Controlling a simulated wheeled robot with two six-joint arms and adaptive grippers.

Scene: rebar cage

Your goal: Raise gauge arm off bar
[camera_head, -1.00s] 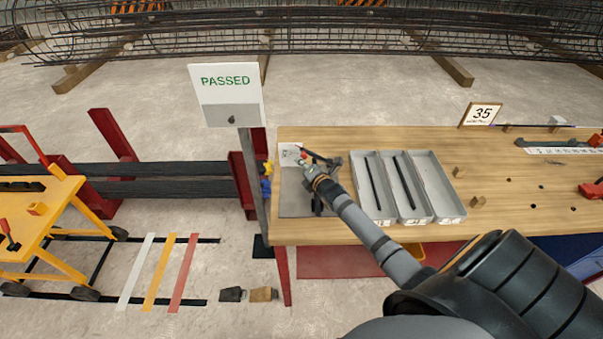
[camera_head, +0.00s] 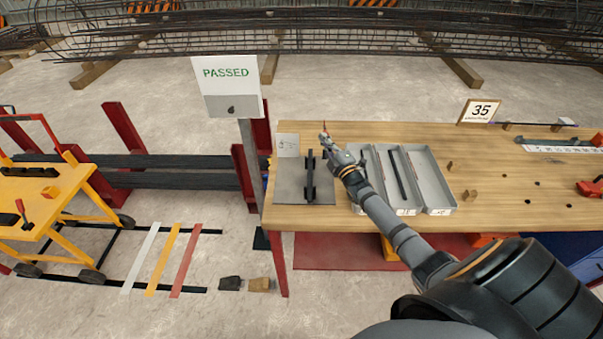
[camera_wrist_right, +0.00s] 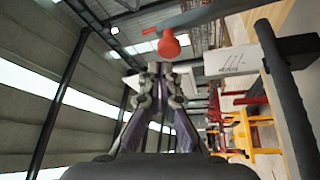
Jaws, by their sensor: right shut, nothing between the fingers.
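The gauge's grey base plate (camera_head: 290,190) lies at the left end of the bench. A black bar (camera_head: 310,175) with black supports shows on it; a black rod also shows in the right wrist view (camera_wrist_right: 285,95). In the wrist view a red ball knob (camera_wrist_right: 168,46) sits on a grey gauge arm (camera_wrist_right: 205,14), just beyond my right fingertips. My right gripper (camera_head: 324,138) is shut and empty, above and right of the plate. Whether it touches the knob I cannot tell. In the head view the gauge arm is hard to separate from the gripper. My left gripper is out of view.
A grey tray (camera_head: 440,190) with long compartments holds black bars beside the plate, under my right arm. A PASSED sign (camera_head: 227,74) stands on a post at left. A white card (camera_head: 288,145) is behind the plate. A yellow cart (camera_head: 40,205) stands left.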

